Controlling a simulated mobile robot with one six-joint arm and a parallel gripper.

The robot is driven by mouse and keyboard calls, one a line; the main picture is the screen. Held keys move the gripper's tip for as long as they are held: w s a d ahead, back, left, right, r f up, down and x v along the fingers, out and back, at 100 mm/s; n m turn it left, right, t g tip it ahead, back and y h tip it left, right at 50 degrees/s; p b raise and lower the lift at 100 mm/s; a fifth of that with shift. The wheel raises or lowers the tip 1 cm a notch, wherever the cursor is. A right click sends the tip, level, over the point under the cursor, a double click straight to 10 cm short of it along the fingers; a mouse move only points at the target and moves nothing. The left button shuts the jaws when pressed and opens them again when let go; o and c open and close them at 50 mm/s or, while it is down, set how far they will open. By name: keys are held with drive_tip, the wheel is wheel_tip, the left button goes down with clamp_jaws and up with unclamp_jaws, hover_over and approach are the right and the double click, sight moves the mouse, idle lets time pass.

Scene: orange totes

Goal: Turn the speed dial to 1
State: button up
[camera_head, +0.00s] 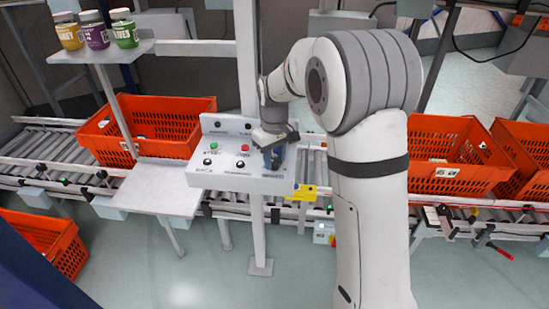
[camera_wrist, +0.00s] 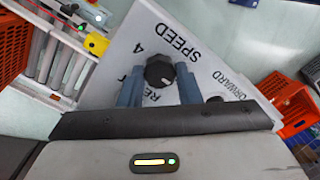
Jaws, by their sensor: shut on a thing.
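The grey-white control panel (camera_head: 225,178) stands on a post in front of the conveyor. My gripper (camera_head: 274,163) is at the panel's right end, over the SPEED label, and hides the dial in the head view. In the wrist view the black speed dial (camera_wrist: 159,71) sits between the two blue fingers of my gripper (camera_wrist: 160,82), which are shut on it. "SPEED" and a "4" are printed beside the dial. Other markings are partly covered by the fingers. I cannot tell which number the dial points to.
The panel also carries a green button (camera_head: 214,146), a red button (camera_head: 245,148) and several black knobs. Another black knob (camera_wrist: 215,100) is partly hidden beside my right finger. Orange totes (camera_head: 150,125) stand on the conveyor behind. Three jars (camera_head: 96,35) stand on a shelf at upper left.

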sight(274, 160)
drive_tip(key=shift+n, duration=0.3)
idle(0.4)
drive_tip(key=o, duration=1)
drive_tip(key=shift+c, duration=0.2)
wheel_tip(274, 160, up, 8)
drive_tip(key=shift+f, duration=0.25)
drive_tip(key=shift+r, duration=0.15)
